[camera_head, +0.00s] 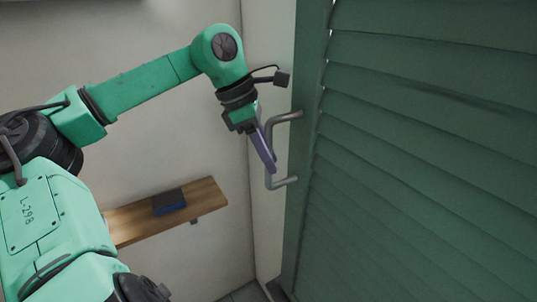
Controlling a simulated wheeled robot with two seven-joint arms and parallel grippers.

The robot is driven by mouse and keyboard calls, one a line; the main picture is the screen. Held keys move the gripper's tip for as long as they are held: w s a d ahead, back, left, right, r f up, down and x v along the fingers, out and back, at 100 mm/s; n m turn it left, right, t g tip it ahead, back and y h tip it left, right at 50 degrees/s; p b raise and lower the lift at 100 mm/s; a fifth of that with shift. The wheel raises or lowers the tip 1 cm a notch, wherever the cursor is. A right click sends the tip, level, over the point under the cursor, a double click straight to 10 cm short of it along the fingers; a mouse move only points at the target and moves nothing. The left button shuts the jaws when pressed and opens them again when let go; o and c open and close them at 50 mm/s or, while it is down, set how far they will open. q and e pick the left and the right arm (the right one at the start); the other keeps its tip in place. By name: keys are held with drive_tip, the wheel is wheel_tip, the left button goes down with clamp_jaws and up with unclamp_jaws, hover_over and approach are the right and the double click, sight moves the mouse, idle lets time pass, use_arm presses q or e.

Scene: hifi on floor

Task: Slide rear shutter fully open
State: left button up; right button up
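The green slatted shutter (420,150) fills the right side of the head view. Its near vertical frame edge (305,60) carries a grey metal D-shaped handle (283,183). My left gripper (267,154) comes in from the left and points down at the handle's upright bar. Its dark purplish finger overlaps the bar in the picture and hides part of it. I cannot tell whether the fingers touch the bar or are closed around it. My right gripper is not in view.
A wooden wall shelf (212,194) with a small dark blue box (169,202) on it is below my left arm. A pale wall (150,40) stands behind. A narrow strip of pale wall lies between the corner and the shutter edge.

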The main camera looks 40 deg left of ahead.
use_arm(q)
clamp_jaws()
idle(1.2)
